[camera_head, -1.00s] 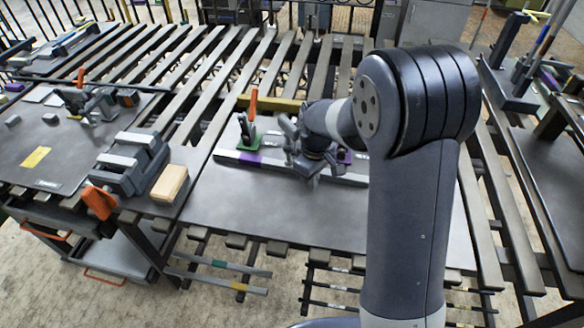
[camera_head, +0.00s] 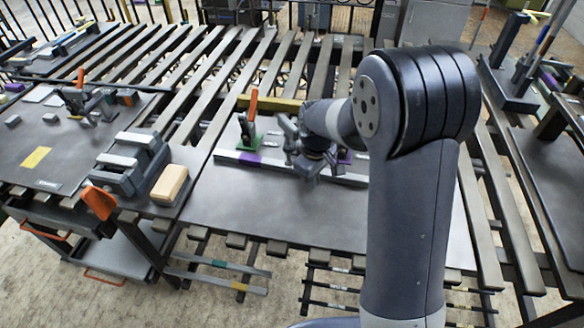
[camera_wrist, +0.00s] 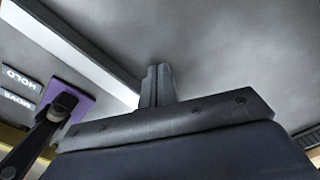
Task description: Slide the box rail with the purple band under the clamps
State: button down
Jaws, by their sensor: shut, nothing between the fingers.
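The box rail (camera_head: 228,157), pale on top, lies across the dark plate in the head view, with a purple band (camera_head: 250,159) left of my gripper. It also crosses the upper left of the wrist view (camera_wrist: 75,45). A clamp with a green base and an orange handle (camera_head: 252,104) stands behind the rail. A second clamp with a purple base (camera_head: 345,157) is mostly hidden by my wrist; the wrist view shows its purple base (camera_wrist: 77,100) and dark arm beyond the rail. My gripper (camera_wrist: 157,75) is shut and empty, close by the rail's near side; contact is unclear.
A yellow bar (camera_head: 275,103) runs behind the clamps. A grey fixture (camera_head: 130,165) and a wooden block (camera_head: 170,184) stand to the left. The plate's front (camera_head: 270,220) is clear.

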jog(key=shift+w+d+p, duration=0.15)
jog(key=shift+w+p, duration=0.05)
jog(key=shift+w, duration=0.5)
jog(key=shift+w+d+p, duration=0.1)
jog(key=shift+w+p, duration=0.05)
jog(key=shift+w, duration=0.5)
jog(key=shift+s, duration=0.1)
jog(key=shift+s+a+b, duration=0.25)
jog(key=shift+s+b, duration=0.05)
jog(key=shift+s, duration=0.85)
notch_tip(320, 180, up, 8)
jog(key=p, duration=0.6)
jog(key=shift+f, duration=0.15)
